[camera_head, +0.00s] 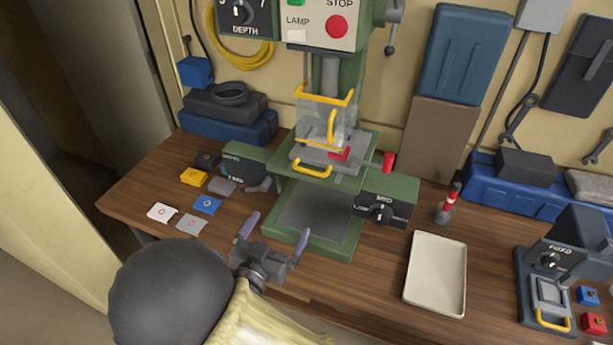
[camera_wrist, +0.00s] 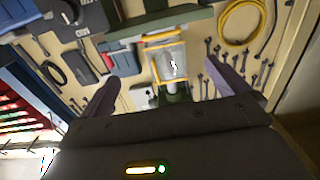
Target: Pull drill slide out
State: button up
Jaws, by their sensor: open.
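The green drill press (camera_head: 316,245) stands on the wooden bench. Its grey slide (camera_head: 330,158) lies on the raised green table, with a yellow handle (camera_head: 311,170) at its front edge. A clear guard with yellow edges (camera_head: 325,97) stands over the slide and partly hides it. My gripper (camera_head: 273,238) is open and empty, in front of the press and to the lower left of the yellow handle, apart from it. In the wrist view, the two purple fingers of my gripper (camera_wrist: 172,92) are spread wide, with the clear guard (camera_wrist: 170,62) farther off between them.
A cream tray (camera_head: 436,274) lies right of the press. A red-topped tool (camera_head: 449,205) stands behind it. Small coloured blocks, one yellow (camera_head: 194,177) and one blue (camera_head: 207,205), lie at left. A second fixture (camera_head: 550,290) with a yellow handle stands at far right.

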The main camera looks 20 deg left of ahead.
aim_at(309, 173)
jog(key=w+p, duration=0.1)
jog(key=w, duration=0.4)
jog(key=w+d+p, duration=0.1)
jog(key=w+p, duration=0.1)
jog(key=w, duration=0.4)
jog(key=w+p, duration=0.2)
jog(key=w, duration=0.3)
jog(key=shift+w+d+r, duration=0.1)
jog(key=shift+w+d, duration=0.05)
jog(key=shift+w, duration=0.05)
jog(key=shift+w+p, duration=0.3)
jog(key=shift+w, duration=0.2)
jog(key=c, duration=1.1)
jog(key=s+a+b, duration=0.1)
jog(key=s+b, duration=0.1)
jog(key=s, duration=1.5)
jog(key=shift+s+b, duration=0.35)
jog(key=shift+a, duration=0.1)
